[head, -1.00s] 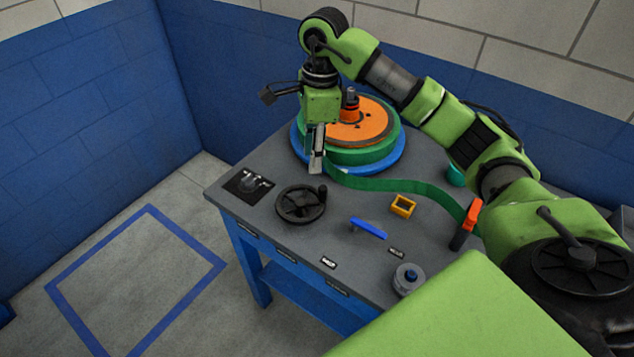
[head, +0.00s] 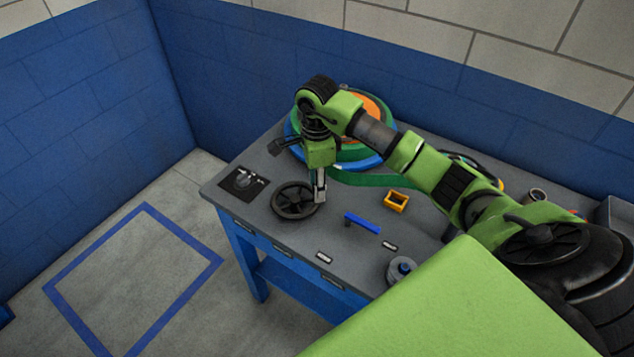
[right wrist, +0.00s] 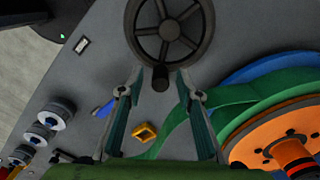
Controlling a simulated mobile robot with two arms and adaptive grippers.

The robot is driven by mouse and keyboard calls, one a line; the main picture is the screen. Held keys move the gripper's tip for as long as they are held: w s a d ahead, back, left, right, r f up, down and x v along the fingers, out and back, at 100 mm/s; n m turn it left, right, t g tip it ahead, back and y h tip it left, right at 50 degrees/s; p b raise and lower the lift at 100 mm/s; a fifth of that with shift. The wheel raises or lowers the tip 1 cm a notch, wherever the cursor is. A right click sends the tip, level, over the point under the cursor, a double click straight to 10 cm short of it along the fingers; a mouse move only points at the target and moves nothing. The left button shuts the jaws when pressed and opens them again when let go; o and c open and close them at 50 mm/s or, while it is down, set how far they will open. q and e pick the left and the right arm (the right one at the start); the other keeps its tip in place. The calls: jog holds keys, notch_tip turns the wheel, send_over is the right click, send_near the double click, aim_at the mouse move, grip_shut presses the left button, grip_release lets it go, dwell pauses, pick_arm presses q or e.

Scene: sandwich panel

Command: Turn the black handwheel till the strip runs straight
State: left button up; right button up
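The black handwheel (head: 294,199) lies flat on the grey bench top. In the right wrist view the handwheel (right wrist: 170,29) is at the top, with its handle knob (right wrist: 160,78) pointing towards my gripper. My right gripper (head: 319,198) hangs down at the wheel's right rim. In the wrist view the right gripper (right wrist: 160,77) is open, its fingers on either side of the knob; contact does not show. The green strip (head: 365,180) curves off the reel (head: 368,103) behind my arm, which hides part of its run. My left gripper is not in view.
A yellow square frame (head: 396,201), a blue bar (head: 362,223) and a grey knob (head: 401,272) stand to the right on the bench (head: 270,237). A black switch plate (head: 243,182) is left of the wheel. The floor at left is clear.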

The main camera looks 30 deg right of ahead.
aim_at(308, 213)
jog(key=shift+f, duration=0.3)
grip_shut()
jog(key=shift+m, duration=0.3)
jog(key=m, duration=0.1)
jog(key=s+a+m, duration=0.1)
jog(key=shift+m+b, duration=0.3)
jog(key=shift+b, duration=0.05)
jog(key=m, duration=0.1)
jog(key=s+a+m, duration=0.1)
jog(key=shift+f+m+b, duration=0.1)
jog(key=shift+m+b, duration=0.2)
jog(key=shift+s+a+m+b, duration=0.25)
jog(key=shift+a+m, duration=0.4)
jog(key=shift+m, duration=0.6)
jog(key=shift+s+a+m+b, duration=0.2)
jog(key=shift+a+m, duration=0.4)
jog(key=shift+m, duration=0.65)
jog(key=shift+a, duration=0.1)
